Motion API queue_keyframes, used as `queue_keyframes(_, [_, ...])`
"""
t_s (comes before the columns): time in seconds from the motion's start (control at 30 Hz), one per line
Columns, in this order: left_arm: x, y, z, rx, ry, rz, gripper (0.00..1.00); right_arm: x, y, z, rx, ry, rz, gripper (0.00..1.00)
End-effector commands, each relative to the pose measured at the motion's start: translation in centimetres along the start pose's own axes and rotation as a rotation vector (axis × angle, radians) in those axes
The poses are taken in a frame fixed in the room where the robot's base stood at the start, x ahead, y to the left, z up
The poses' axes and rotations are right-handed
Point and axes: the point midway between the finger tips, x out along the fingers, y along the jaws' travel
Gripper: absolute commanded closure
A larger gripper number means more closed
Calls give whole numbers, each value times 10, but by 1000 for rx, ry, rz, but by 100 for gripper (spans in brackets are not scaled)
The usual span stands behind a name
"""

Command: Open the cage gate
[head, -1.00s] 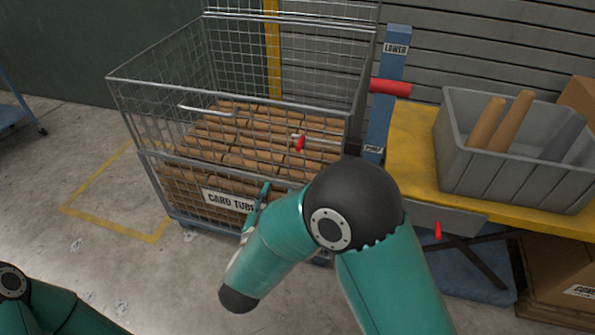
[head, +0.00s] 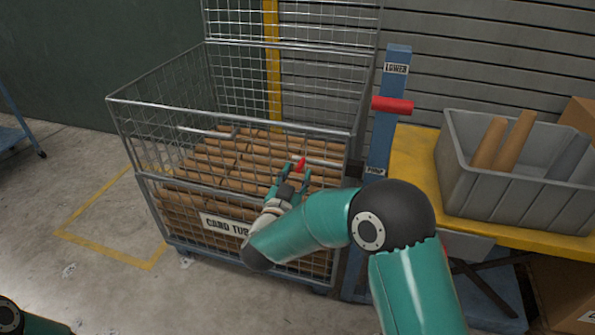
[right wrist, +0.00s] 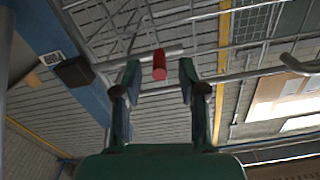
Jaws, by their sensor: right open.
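The wire cage (head: 150,205) stands left of centre in the head view, filled with brown card tubes (head: 235,160) and bearing a "CARD TUBE" label. Its front gate (head: 150,150) is the upper front mesh panel, upright and closed, with a bar handle. A red latch knob (head: 300,164) sits at the gate's right part. My right gripper (head: 294,174) is open at the latch. In the right wrist view the red knob (right wrist: 159,64) lies between the open fingers (right wrist: 159,82); I cannot tell whether they touch it. My left gripper is out of view.
A blue post (head: 385,130) with a red handle (head: 392,104) stands right of the cage. A yellow-topped table (head: 415,150) holds a grey bin (head: 510,195) with two tubes. Clear floor with yellow lines (head: 105,250) lies left of the cage.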

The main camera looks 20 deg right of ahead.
Motion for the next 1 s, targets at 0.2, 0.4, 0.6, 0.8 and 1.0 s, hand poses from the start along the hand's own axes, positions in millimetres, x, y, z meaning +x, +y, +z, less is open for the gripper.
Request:
queue_keyframes(0.2, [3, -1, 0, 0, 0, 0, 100, 23, 0, 1, 0, -1, 1, 59])
queue_keyframes(0.4, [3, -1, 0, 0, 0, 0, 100, 27, 0, 0, 0, -1, 0, 59])
queue_keyframes(0.6, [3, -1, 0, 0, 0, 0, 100, 27, 0, 0, 0, -1, 0, 67])
queue_keyframes(0.8, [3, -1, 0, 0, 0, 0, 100, 27, 0, 0, 0, -1, 1, 100])
queue_keyframes(1.0, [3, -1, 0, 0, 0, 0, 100, 26, 0, 0, 1, -1, 0, 100])
